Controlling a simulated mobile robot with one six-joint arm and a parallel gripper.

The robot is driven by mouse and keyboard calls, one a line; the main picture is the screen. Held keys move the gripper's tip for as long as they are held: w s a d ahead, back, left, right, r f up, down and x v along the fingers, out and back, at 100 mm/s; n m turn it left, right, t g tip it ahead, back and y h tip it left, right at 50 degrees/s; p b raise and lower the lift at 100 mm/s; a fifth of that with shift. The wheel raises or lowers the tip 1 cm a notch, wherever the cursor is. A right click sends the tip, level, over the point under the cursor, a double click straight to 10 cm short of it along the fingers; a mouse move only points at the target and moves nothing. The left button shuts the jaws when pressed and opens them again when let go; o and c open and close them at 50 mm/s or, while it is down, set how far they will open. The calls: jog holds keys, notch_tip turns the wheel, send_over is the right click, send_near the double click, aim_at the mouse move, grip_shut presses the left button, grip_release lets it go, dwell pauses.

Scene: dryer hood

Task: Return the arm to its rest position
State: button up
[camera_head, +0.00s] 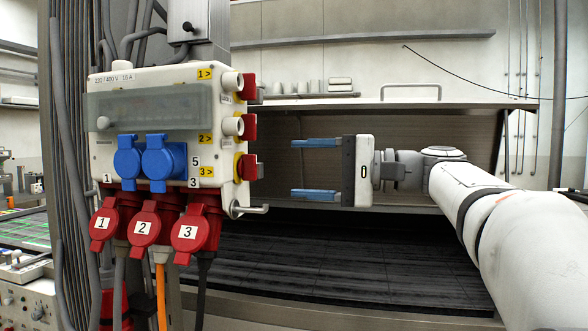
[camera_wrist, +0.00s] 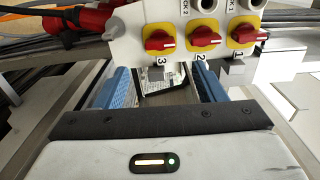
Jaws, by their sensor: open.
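My gripper (camera_head: 318,168) is open and empty, with its two blue fingers pointing left toward the side of a power distribution box (camera_head: 155,98). In the head view a gap shows between the fingertips and the red rotary switches (camera_head: 249,168) on the box's right side. In the wrist view my gripper (camera_wrist: 165,88) has its blue fingers spread apart, below the red switches (camera_wrist: 204,38) marked 1, 2 and 3. My arm reaches in from the right side of the head view.
The box carries blue sockets (camera_head: 163,163) and red plugs (camera_head: 145,228) with cables hanging below. A metal handle (camera_head: 250,209) sticks out at its lower right. Behind my gripper is a hood with a front edge (camera_head: 430,105) and a dark slatted surface (camera_head: 330,260).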

jog(key=s+a+f+m+g+h+p, duration=0.1)
jog(key=s+f+h, duration=0.25)
jog(key=f, duration=0.65)
jog(key=s+f+h+p, duration=0.15)
jog(key=f+h, duration=0.35)
jog(key=f, duration=0.6)
jog(key=s+d+f+n+g+h+p, duration=0.1)
jog(key=s+d+f+n+h, duration=0.1)
jog(key=s+d+f+h, duration=0.2)
jog(key=s+d+f+n+g+h, duration=0.1)
jog(key=s+d+f+h, duration=0.3)
jog(key=s+f, duration=0.5)
notch_tip(320, 180, down, 4)
jog(key=shift+d+n+p, duration=0.2)
jog(key=shift+n+p, duration=0.15)
jog(key=shift+n, duration=0.35)
jog(key=shift+s+d+f+h, duration=0.15)
jog(key=shift+d+f+h, duration=0.15)
jog(key=shift+f+h, duration=0.05)
jog(key=shift+c, duration=0.3)
